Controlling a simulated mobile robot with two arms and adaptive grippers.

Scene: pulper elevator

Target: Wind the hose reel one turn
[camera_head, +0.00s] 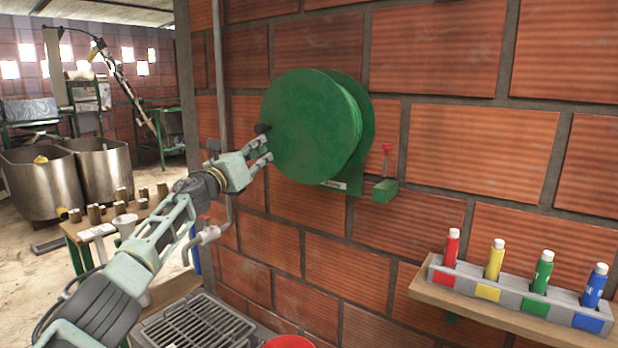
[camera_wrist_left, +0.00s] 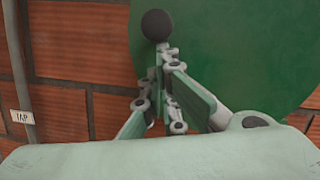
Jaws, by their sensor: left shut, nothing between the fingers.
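The green hose reel (camera_head: 310,128) is mounted on the brick wall; its round face also fills much of the left wrist view (camera_wrist_left: 230,50). A black ball knob (camera_head: 262,129) sticks out at the left edge of the reel's face; it also shows in the left wrist view (camera_wrist_left: 156,25). My left gripper (camera_head: 265,149) is at the reel's left side, just below the knob. Its fingers (camera_wrist_left: 165,58) are shut and hold nothing. The tips look very close to the knob; I cannot tell if they touch it. My right gripper is not in view.
A green box with a red lever (camera_head: 386,165) is right of the reel. A wooden shelf (camera_head: 500,313) with coloured bottles is lower right. A pipe (camera_head: 222,100) runs down the wall at left. A metal grate (camera_head: 200,328) and red bucket (camera_head: 290,342) are below.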

